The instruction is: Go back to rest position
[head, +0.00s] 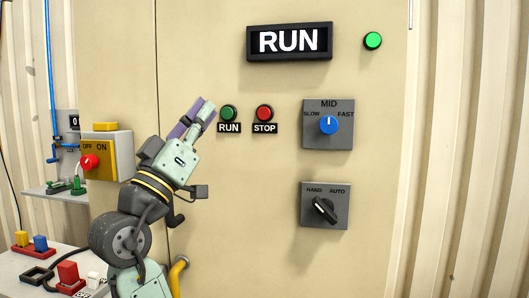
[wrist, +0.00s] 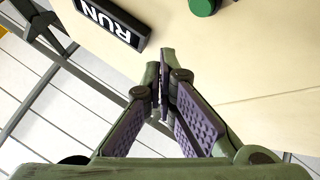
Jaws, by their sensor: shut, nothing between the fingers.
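My gripper (head: 205,106) is raised in front of the cream control panel (head: 270,170), just left of the green RUN button (head: 229,113). Its purple-padded fingers are closed together with nothing between them, as the wrist view (wrist: 165,58) also shows. I cannot tell whether a fingertip touches the panel. The red STOP button (head: 264,113) is right of the RUN button. The display (head: 289,41) reads RUN, and the green lamp (head: 373,40) beside it looks lit.
A blue speed knob (head: 328,125) points up at MID. A black HAND/AUTO selector (head: 324,210) sits below it. At left are an OFF/ON box with a red knob (head: 89,162), a shelf (head: 70,196) and a lower table (head: 20,265) with coloured blocks.

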